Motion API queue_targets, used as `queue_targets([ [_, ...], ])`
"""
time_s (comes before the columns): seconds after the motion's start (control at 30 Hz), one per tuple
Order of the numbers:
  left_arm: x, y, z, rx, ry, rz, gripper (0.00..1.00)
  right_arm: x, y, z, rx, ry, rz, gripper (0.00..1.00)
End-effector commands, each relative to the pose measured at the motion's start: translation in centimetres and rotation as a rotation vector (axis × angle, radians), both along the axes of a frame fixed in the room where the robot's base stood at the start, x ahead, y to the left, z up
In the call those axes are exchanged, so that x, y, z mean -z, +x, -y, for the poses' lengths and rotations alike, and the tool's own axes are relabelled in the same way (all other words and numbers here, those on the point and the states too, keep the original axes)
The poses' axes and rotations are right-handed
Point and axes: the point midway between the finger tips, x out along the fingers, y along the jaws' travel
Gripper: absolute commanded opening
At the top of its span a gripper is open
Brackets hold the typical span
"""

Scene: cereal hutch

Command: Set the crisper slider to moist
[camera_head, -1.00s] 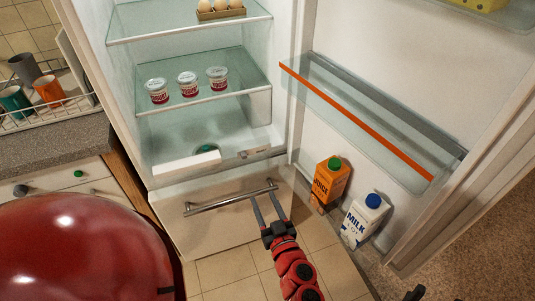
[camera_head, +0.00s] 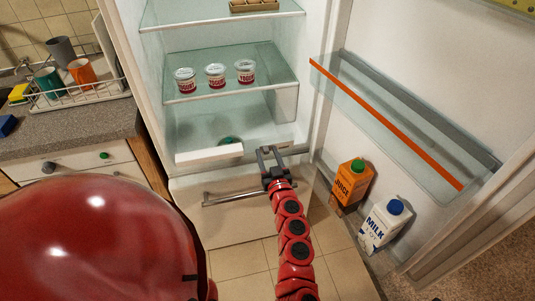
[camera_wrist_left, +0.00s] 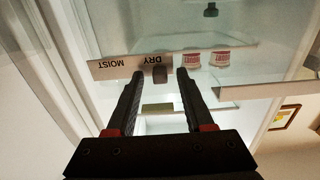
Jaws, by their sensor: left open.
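The crisper slider strip (camera_wrist_left: 105,67) shows in the left wrist view with the words MOIST and DRY upside down. Its dark slider knob (camera_wrist_left: 160,74) sits by the DRY end. My left gripper (camera_head: 271,150) is open at the front edge of the fridge's lowest compartment, above the drawer handle (camera_head: 240,195). In the left wrist view its fingers (camera_wrist_left: 160,76) stand on either side of the knob, with gaps visible. I cannot tell how deep the tips reach. In the head view the gripper largely covers the knob. My right gripper is not clearly in view.
The fridge door stands open at right, with an orange-edged shelf (camera_head: 385,125). A juice carton (camera_head: 350,184) and a milk carton (camera_head: 382,227) stand low by the door. Several yogurt cups (camera_head: 216,76) sit on the glass shelf above. A white panel (camera_head: 208,154) lies left of the gripper.

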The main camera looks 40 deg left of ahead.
Motion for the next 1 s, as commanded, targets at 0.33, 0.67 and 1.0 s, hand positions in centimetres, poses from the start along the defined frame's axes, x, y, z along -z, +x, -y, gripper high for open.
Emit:
queue_targets([
  [0.33,0.03,0.24,-0.36,-0.001,-0.001,-0.001,0.53,0.0,0.0,0.0,0.0,0.0,0.0,0.62],
  [0.67,0.04,0.23,-0.34,-0.001,-0.001,-0.001,0.0,-0.01,0.0,0.0,0.0,0.0,0.0,0.62],
  [1.0,0.05,0.22,-0.34,-0.001,-0.001,-0.001,0.0,-0.01,0.0,0.0,0.0,0.0,0.0,0.62],
])
